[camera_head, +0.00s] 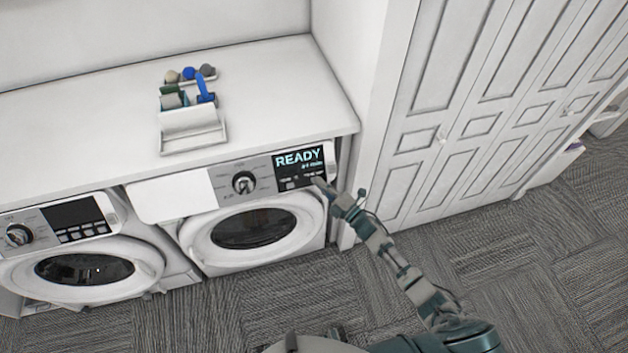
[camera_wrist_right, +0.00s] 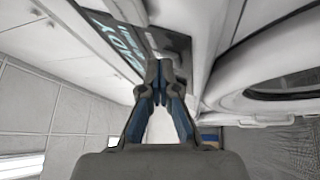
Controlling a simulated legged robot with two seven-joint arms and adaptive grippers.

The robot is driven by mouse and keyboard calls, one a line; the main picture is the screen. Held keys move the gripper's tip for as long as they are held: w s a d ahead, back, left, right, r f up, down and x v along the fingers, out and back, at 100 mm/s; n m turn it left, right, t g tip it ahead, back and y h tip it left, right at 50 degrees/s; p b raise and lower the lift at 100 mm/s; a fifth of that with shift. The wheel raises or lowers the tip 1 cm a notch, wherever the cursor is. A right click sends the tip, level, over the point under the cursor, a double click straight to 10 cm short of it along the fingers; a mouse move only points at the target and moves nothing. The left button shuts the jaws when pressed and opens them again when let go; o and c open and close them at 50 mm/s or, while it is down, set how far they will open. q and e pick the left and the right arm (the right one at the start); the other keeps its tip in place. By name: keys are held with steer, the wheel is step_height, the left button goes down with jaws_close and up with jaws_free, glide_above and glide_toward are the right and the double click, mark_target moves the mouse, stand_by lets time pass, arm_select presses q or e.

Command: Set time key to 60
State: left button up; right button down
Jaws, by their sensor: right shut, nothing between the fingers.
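The washing machine (camera_head: 252,229) on the right has a lit display (camera_head: 298,160) that reads READY, with a smaller line of text below it that is too small to read surely. Buttons (camera_head: 290,185) sit below the display, beside a round knob (camera_head: 244,183). My right gripper (camera_head: 317,181) is at the lower right of this panel, close to the buttons and covering part of them. In the right wrist view its fingertips (camera_wrist_right: 165,66) are together and empty, in front of the display (camera_wrist_right: 122,45). Whether they touch a button cannot be told. My left gripper is not in view.
A second machine (camera_head: 80,268) stands on the left with a dark display. A white counter (camera_head: 270,95) above holds a caddy (camera_head: 192,139) with several small items. White cabinet doors (camera_head: 487,105) stand on the right. The carpet floor (camera_head: 540,250) is clear.

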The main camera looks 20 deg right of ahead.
steer(key=s+r+p, duration=0.3)
steer(key=s+p, duration=0.2)
steer(key=shift+s, duration=0.35)
stand_by(0.5)
steer(key=shift+a, duration=0.1)
stand_by(0.6)
stand_by(1.5)
